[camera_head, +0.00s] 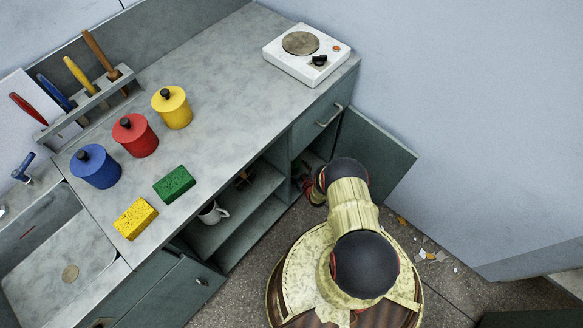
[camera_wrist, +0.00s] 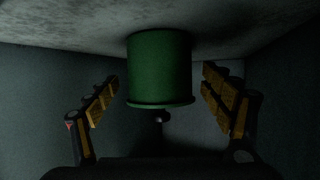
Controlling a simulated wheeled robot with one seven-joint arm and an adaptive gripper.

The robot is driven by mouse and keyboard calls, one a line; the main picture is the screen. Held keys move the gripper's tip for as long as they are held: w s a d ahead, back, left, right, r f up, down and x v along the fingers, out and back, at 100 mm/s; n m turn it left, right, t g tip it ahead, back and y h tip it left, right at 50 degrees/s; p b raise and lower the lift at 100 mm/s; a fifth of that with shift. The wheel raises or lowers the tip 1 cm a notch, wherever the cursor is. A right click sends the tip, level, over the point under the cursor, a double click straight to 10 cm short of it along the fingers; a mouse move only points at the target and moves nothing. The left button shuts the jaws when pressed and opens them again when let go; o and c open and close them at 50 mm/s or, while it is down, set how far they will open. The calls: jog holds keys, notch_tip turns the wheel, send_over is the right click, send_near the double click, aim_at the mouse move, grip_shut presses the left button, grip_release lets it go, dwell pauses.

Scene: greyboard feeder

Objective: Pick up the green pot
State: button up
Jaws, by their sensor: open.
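The green pot (camera_wrist: 160,70) shows in the wrist view, inside a dim cabinet compartment. It appears upside down in this picture, with its lid rim and dark knob (camera_wrist: 161,117) at the lower end and its base against the grey surface at the top. My gripper (camera_wrist: 161,78) is open, with one finger on each side of the pot and visible gaps between. How deep the pot sits between the fingers is hard to judge. In the head view the pot is not visible, and my arm reaches into the lower cabinet, hiding the gripper.
An open cabinet door (camera_head: 378,158) stands right beside my arm. The countertop (camera_head: 225,95) above holds blue (camera_head: 95,168), red (camera_head: 136,137) and yellow (camera_head: 172,109) pots, two sponges and a hotplate (camera_head: 306,53). A white mug (camera_head: 212,213) sits on the neighbouring shelf. Compartment walls are close around the gripper.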

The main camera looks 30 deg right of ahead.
jog(key=b+x, duration=0.1)
jog(key=x, duration=0.2)
jog(key=shift+f, duration=0.1)
jog(key=c, duration=0.3)
jog(key=c, duration=1.5)
jog(key=shift+r, duration=0.2)
jog(key=shift+c, duration=0.6)
